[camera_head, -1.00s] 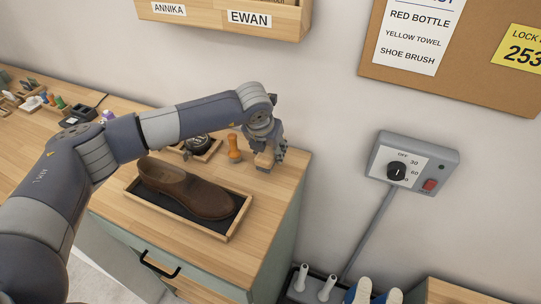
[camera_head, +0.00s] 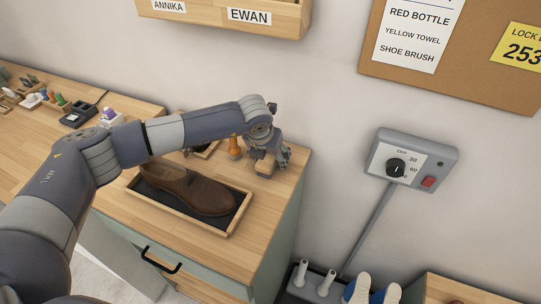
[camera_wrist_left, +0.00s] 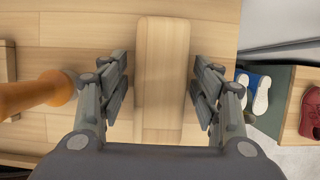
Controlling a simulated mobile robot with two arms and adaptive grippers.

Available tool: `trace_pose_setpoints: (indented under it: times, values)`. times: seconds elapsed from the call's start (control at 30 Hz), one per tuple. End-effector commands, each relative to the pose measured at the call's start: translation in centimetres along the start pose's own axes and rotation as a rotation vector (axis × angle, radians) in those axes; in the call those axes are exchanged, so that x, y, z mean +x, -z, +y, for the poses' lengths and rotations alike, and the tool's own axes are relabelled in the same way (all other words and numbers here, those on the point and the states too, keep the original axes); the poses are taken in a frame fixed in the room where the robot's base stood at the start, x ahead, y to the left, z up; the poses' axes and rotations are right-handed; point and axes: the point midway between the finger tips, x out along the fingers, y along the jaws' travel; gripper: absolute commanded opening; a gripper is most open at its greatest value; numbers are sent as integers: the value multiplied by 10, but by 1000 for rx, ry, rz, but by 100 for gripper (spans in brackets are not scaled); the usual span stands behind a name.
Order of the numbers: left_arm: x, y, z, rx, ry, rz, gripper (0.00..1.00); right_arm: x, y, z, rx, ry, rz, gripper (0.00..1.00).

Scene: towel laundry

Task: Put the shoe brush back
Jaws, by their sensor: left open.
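The shoe brush appears to be the light wooden block (camera_wrist_left: 162,75) near the right end of the wooden counter; its bristles are hidden. In the head view the block (camera_head: 264,168) is partly covered by my left gripper (camera_head: 269,160). In the left wrist view my left gripper (camera_wrist_left: 159,68) is open, with one finger on each side of the block and small gaps between. My right gripper is not in view.
A brown shoe (camera_head: 190,187) lies in a dark-lined wooden tray (camera_head: 236,222) in front. A small tray (camera_head: 208,150) sits behind it, partly hidden by my arm. A grey timer box (camera_head: 412,160) is on the wall. A note board (camera_head: 465,75) hangs above.

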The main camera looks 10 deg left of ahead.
Motion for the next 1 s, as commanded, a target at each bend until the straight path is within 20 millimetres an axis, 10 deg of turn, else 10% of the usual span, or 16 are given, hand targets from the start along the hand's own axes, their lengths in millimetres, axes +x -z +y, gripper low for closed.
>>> trace_pose_setpoints:
  times: [0.33,1.0]
  values:
    - [-5,-1,0,1,1,-3,59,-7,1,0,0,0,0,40]
    - [-106,5,6,0,-1,-1,59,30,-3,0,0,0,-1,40]
